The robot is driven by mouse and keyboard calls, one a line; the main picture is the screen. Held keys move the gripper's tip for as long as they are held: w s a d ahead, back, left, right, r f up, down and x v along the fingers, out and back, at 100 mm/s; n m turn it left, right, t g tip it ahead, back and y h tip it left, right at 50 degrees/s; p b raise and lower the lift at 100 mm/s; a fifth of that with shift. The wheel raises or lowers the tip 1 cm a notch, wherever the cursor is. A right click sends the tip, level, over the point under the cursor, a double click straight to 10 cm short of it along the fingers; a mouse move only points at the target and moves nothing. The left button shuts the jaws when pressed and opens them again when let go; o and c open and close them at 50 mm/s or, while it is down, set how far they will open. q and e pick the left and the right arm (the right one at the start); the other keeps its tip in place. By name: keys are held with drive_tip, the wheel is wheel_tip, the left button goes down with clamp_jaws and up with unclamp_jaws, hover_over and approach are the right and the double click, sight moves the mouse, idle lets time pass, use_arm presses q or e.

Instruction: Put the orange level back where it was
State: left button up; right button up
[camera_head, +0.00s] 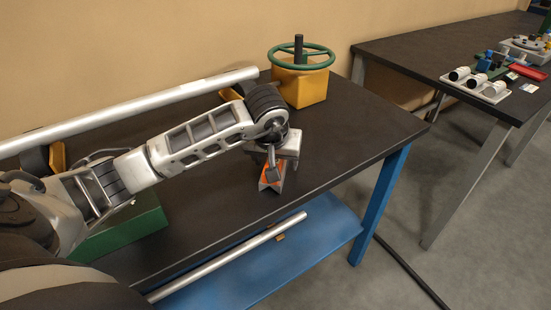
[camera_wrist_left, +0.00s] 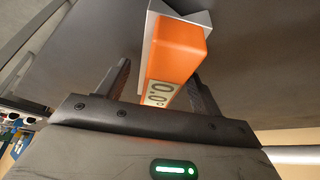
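The orange level (camera_head: 270,176), with a grey metal edge, is at the dark workbench (camera_head: 340,150), right under my left gripper (camera_head: 272,160). In the left wrist view the level (camera_wrist_left: 174,50) shows large, with a "0.0°" display facing up toward the palm. My left gripper (camera_wrist_left: 163,88) has its two dark fingers apart, one on either side of the level. A gap shows between the left-hand finger and the level. I cannot tell whether the level touches the bench top. My right gripper is not in view.
A yellow block with a green handwheel (camera_head: 302,55) stands at the back of the bench. A long silver pipe (camera_head: 130,108) runs behind my arm; a green box (camera_head: 125,232) is below it. Another pipe (camera_head: 230,255) lies over the blue lower shelf (camera_head: 300,250). The bench's right part is clear.

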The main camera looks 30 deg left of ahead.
use_arm(q)
drive_tip(key=shift+r, duration=0.1)
drive_tip(key=shift+r+p, duration=0.25)
drive_tip(key=shift+p, duration=0.05)
drive_tip(key=v, duration=1)
drive_tip(key=shift+s+d+r, duration=0.1)
drive_tip(key=shift+r, duration=0.15)
drive_tip(key=shift+s+r, duration=0.25)
drive_tip(key=shift+r, duration=0.25)
drive_tip(key=shift+d, duration=0.1)
